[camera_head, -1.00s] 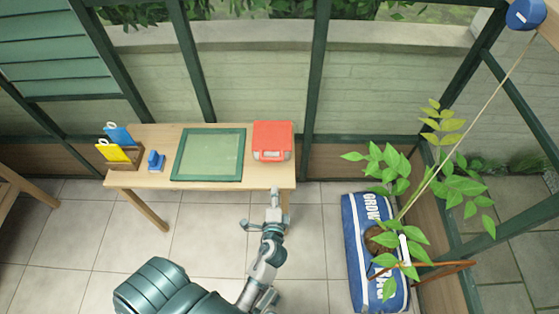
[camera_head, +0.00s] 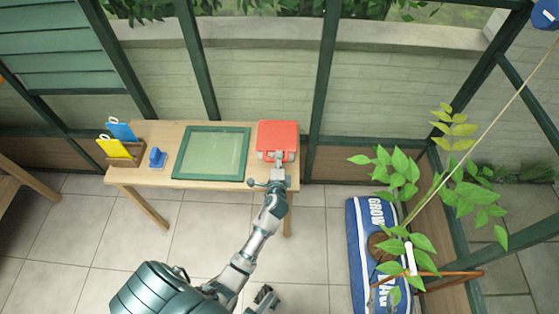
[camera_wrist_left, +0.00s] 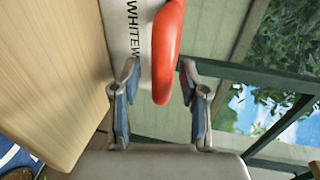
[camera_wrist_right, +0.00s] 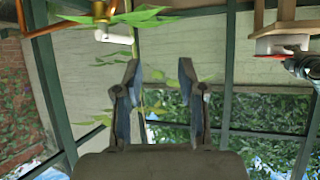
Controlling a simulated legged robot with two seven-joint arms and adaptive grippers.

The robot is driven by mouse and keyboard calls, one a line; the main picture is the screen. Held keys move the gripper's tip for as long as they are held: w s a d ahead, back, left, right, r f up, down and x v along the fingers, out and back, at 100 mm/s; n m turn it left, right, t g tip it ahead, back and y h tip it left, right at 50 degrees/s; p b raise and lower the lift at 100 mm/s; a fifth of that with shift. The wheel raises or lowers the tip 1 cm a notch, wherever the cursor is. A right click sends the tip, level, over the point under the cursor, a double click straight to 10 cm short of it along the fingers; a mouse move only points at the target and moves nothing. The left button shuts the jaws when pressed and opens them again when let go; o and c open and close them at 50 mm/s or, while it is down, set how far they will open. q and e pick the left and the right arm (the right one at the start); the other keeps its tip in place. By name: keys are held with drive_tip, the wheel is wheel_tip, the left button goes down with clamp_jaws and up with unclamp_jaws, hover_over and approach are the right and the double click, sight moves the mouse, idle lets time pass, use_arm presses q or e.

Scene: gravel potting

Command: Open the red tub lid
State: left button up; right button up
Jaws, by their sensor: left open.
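The tub with a red lid (camera_head: 278,137) stands at the right end of the wooden table, and the lid lies on top of it. My left gripper (camera_head: 267,171) is at the tub's front edge. In the left wrist view the red lid's rim (camera_wrist_left: 166,50) sticks out between the open left fingers (camera_wrist_left: 158,95), with the white lettered tub wall (camera_wrist_left: 130,40) beside it. I cannot tell whether a finger touches the lid. My right gripper (camera_wrist_right: 160,95) is open and empty in its wrist view, with the tub (camera_wrist_right: 282,44) far off at top right.
A green-framed panel (camera_head: 243,163) lies on the wooden table (camera_head: 160,180) left of the tub. A small blue object (camera_head: 157,157) and a wooden holder (camera_head: 130,157) with yellow and blue items stand further left. A grow bag (camera_head: 365,262) with a leafy plant is on the floor at right.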

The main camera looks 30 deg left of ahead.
use_arm(q)
drive_tip(key=shift+a, duration=0.25)
drive_tip(key=shift+d+f, duration=0.1)
clamp_jaws()
